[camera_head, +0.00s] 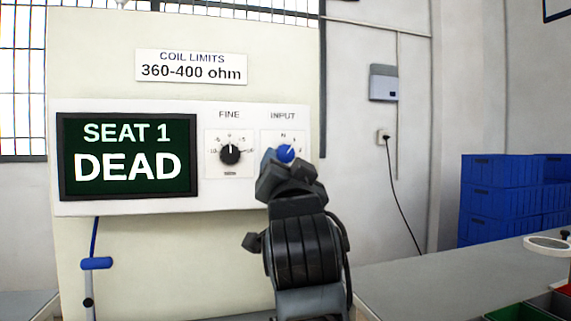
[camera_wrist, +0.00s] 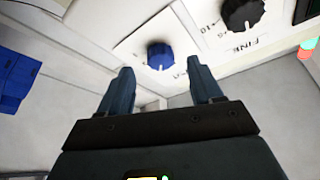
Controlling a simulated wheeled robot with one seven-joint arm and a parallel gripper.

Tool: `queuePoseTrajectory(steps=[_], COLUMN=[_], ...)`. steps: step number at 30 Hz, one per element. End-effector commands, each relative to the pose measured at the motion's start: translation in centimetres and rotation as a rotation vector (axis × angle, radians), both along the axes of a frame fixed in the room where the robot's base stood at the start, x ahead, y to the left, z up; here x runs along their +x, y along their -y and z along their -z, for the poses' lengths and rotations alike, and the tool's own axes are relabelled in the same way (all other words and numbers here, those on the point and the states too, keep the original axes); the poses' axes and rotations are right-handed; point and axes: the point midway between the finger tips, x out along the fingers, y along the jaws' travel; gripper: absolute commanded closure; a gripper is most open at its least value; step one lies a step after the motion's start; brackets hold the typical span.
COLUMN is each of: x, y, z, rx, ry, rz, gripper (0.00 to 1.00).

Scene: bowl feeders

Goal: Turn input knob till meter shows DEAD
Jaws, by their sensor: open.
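The meter screen (camera_head: 128,154) on the panel reads "SEAT 1 DEAD" in white on dark green. The blue input knob (camera_head: 286,153) sits at the panel's right under the label INPUT. It also shows in the wrist view (camera_wrist: 160,55), with a white pointer mark on it. My gripper (camera_wrist: 161,88) is open in the wrist view, its two fingers apart and the blue knob beyond the gap between the tips. The gripper looks clear of the knob. In the head view my gripper (camera_head: 283,162) is just below the knob and hides its lower surroundings.
A black FINE knob (camera_head: 230,154) is left of the input knob. A sign (camera_head: 191,67) above reads "COIL LIMITS 360-400 ohm". A blue-handled probe (camera_head: 96,263) hangs below the screen. Blue bins (camera_head: 500,198) and a grey bench (camera_head: 440,280) are at the right.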

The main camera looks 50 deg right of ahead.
Motion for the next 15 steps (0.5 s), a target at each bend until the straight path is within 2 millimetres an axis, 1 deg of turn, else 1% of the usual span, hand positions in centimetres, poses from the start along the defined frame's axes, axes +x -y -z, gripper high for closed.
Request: queuePoseTrajectory(steps=[1, 6, 10, 15], x=[-0.6, -2.1, -2.7, -2.9], y=[-0.7, -2.2, -2.7, -2.8], z=[0.4, 1.2, 1.4, 1.5], rx=[-0.001, 0.000, 0.000, 0.001], ry=[0.000, -0.001, 0.001, 0.001], rz=[-0.004, -0.001, -0.002, 0.000], gripper=[0.35, 0.35, 0.35, 0.35])
